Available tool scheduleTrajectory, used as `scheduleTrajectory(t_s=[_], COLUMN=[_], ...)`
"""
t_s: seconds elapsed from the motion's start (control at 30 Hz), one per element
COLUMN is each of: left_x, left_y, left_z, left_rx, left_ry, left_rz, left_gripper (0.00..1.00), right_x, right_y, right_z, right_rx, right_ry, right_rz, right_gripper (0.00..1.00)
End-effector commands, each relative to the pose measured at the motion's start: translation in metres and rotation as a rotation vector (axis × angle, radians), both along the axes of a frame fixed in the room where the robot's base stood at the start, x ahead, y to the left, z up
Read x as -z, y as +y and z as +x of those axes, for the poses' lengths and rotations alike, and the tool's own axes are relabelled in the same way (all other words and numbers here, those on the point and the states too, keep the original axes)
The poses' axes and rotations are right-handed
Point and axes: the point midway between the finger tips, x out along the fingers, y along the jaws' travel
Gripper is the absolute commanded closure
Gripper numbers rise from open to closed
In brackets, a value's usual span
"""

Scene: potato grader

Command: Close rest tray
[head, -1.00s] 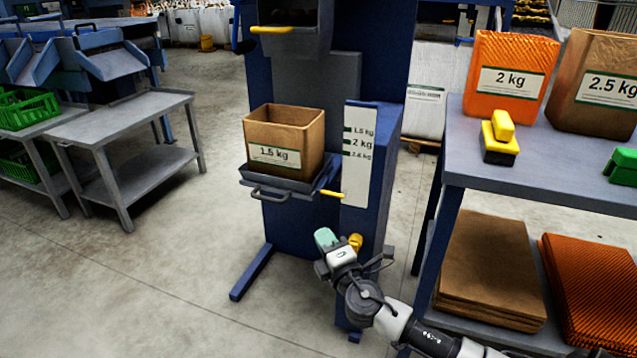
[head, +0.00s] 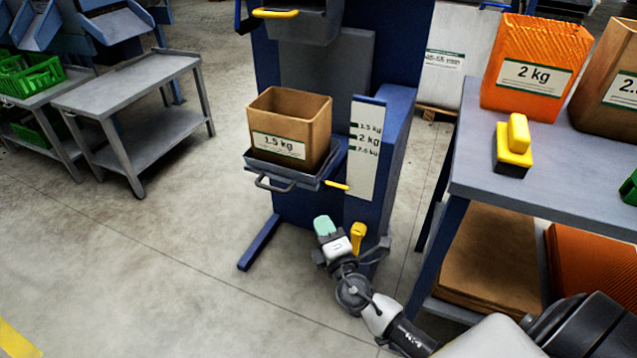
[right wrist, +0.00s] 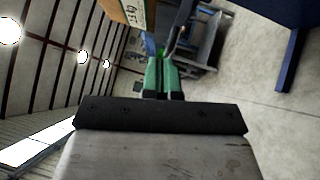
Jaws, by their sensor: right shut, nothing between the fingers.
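The rest tray (head: 318,181) is a dark grey shelf with a bar handle (head: 272,184) on the front of the blue machine. A brown 1.5 kg box (head: 318,128) stands upright on it. A yellow lever (head: 337,185) sticks out at the tray's right side. My right gripper (head: 324,227) has teal fingers and is shut and empty. In the head picture it shows below the tray, apart from it. My left gripper is not in view.
A yellow handle (head: 358,237) shows low on the machine, close to my right gripper. A blue-grey table (head: 560,170) on the right holds an orange 2 kg bag (head: 535,60) and a yellow-black block (head: 514,145). A grey cart (head: 140,85) stands left. The floor between is clear.

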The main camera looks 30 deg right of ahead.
Motion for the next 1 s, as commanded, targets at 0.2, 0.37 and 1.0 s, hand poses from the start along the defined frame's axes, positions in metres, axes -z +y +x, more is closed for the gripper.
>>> scheduleTrajectory(t_s=[0.2, 0.37, 1.0], left_x=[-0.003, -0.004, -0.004], left_y=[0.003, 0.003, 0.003], left_z=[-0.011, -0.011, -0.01], left_rx=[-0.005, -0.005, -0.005], left_ry=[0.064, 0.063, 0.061], left_rz=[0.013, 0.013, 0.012], left_gripper=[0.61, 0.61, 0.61], right_x=[-0.01, -0.014, -0.021], right_y=[-0.006, -0.011, -0.039], right_z=[0.048, 0.079, 0.097], right_rx=[0.002, 0.003, 0.001], right_ry=[-0.003, -0.001, 0.0], right_rz=[0.001, -0.001, 0.0], right_gripper=[1.0, 1.0, 1.0])
